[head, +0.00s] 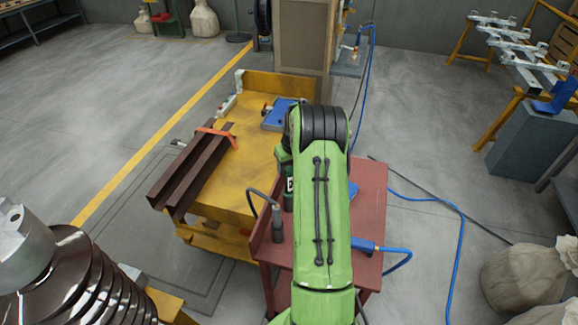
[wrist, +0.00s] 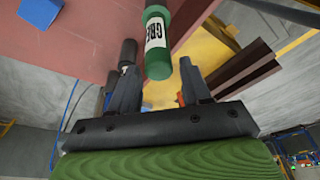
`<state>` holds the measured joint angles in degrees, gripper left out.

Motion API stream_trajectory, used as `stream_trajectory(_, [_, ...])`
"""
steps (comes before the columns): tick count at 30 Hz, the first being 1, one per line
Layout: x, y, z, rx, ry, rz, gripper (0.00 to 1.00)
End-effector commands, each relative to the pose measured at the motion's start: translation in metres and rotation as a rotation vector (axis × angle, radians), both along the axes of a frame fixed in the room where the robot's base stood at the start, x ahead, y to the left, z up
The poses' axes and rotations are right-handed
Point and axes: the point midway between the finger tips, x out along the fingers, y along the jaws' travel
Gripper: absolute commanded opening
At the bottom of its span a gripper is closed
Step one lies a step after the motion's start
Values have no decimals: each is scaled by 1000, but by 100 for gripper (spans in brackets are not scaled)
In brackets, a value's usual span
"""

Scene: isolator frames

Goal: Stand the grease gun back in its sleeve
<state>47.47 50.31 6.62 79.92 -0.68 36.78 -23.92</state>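A green cylinder with a white label reading "GRE", which looks like the grease gun (wrist: 157,55), runs off the top edge in the wrist view. In the head view the grease gun (head: 289,188) is partly hidden behind my arm. My gripper (wrist: 158,72) has its two dark fingers spread, with the cylinder's green end showing between them and gaps on both sides. I cannot tell how far beyond the fingertips it lies. A dark grey cylinder (head: 277,225) with a black hose beside it stands on the red table. The sleeve cannot be told for certain.
The red table (head: 368,200) lies under and right of my arm, with a blue-hosed tool (head: 365,244) on it. A yellow bench (head: 240,165) beside it carries brown steel profiles (head: 190,170) and a blue item (head: 277,115). A blue hose (head: 462,225) crosses the floor at right.

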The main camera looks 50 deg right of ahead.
Motion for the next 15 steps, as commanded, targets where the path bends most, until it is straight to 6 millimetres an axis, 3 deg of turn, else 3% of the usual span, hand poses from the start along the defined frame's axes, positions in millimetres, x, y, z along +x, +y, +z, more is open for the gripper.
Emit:
stream_trajectory(3, [0, 0, 0, 0, 0, 0, 61])
stream_trajectory(11, [-1, 0, 1, 2, 2, 0, 61])
stream_trajectory(15, [-5, 1, 23, -2, -1, 0, 61])
